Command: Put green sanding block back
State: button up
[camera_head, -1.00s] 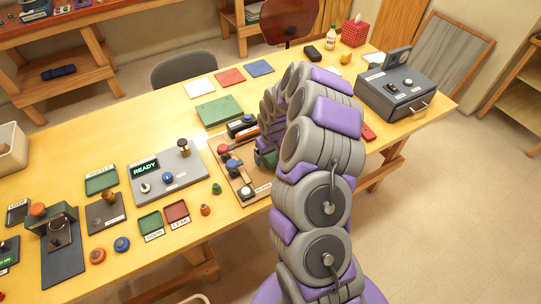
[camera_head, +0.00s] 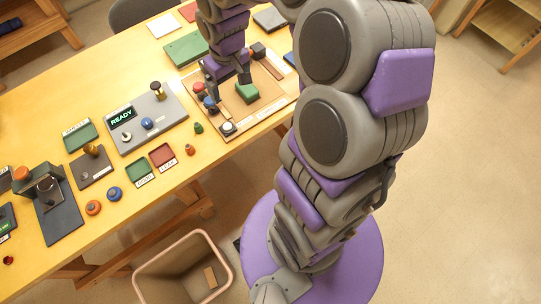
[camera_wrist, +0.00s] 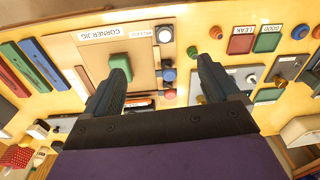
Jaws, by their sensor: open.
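The green block (camera_head: 247,92) rests on the tan corner jig board (camera_head: 268,103), near the table's front edge. In the wrist view, the block (camera_wrist: 120,68) lies on the board (camera_wrist: 92,62) just past the left fingertip. My gripper (camera_head: 228,84) is over the board beside the block, fingers pointing down. In the wrist view, my gripper (camera_wrist: 160,82) is spread wide with nothing between its fingers. Whether a finger touches the block cannot be told.
Knobs and a red button (camera_wrist: 169,94) line the jig's edge. The READY panel (camera_head: 170,115) stands left of the jig. Green and red trays (camera_head: 162,156) and small knobs lie in front. A flat green board (camera_head: 186,48) lies behind. A bin (camera_head: 150,283) stands on the floor.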

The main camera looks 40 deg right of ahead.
jog(key=s+a+r+g, duration=0.1)
jog(key=s+a+r, duration=0.1)
jog(key=s, duration=1.1)
jog(key=s+a+r+m+g, duration=0.1)
jog(key=s+a+r, duration=0.2)
jog(key=s, duration=1)
jog(key=shift+s+r+h, duration=0.2)
jog(key=shift+r+h, duration=0.1)
jog(key=shift+r, duration=0.1)
jog(key=shift+d, duration=0.1)
